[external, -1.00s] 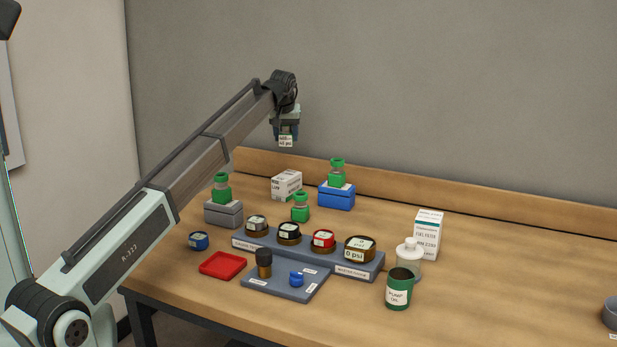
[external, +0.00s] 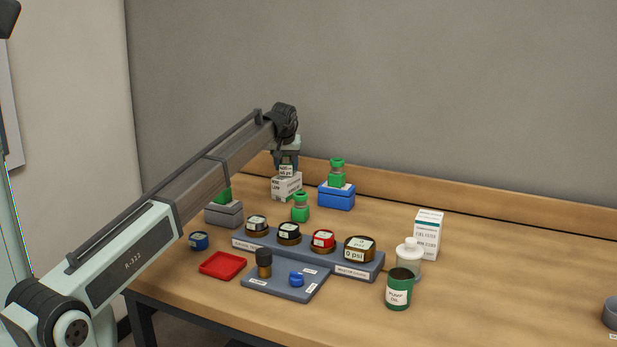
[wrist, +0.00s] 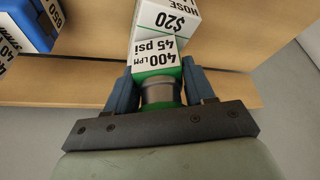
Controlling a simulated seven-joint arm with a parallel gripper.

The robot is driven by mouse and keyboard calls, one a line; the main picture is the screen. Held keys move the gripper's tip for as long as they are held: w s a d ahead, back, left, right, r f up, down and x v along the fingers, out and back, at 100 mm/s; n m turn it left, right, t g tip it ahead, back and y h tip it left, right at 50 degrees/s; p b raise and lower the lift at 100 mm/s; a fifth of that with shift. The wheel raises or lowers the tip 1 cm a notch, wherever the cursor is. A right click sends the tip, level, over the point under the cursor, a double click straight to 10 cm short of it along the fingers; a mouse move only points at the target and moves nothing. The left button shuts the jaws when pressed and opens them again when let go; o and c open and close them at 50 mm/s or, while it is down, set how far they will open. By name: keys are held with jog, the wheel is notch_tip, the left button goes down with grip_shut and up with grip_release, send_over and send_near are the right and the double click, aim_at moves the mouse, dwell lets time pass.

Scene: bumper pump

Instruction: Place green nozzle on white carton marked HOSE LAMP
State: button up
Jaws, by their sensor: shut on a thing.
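My gripper (external: 286,160) is shut on a green nozzle (wrist: 160,77) with a grey metal band and a white label reading 400 LPM, 45 psi. The nozzle's label (external: 286,171) also shows in the external view, at the top of the white carton (external: 286,188) marked HOSE LAMP. The carton stands at the back of the bench, and its HOSE and $20 print (wrist: 172,22) shows beyond the nozzle in the wrist view. I cannot tell whether the nozzle touches the carton's top. My fingers (wrist: 157,88) are on both sides of the nozzle.
Other green nozzles stand on a blue box (external: 337,199), on a grey box (external: 223,216) partly behind my arm, and on the bench (external: 300,212). A gauge rack (external: 285,254), red tray (external: 222,265), green oil can (external: 398,291) and white filter carton (external: 428,233) stand nearer.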

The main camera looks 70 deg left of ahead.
jog(key=shift+f, duration=0.1)
jog(key=o, duration=1.2)
jog(key=v, duration=1.2)
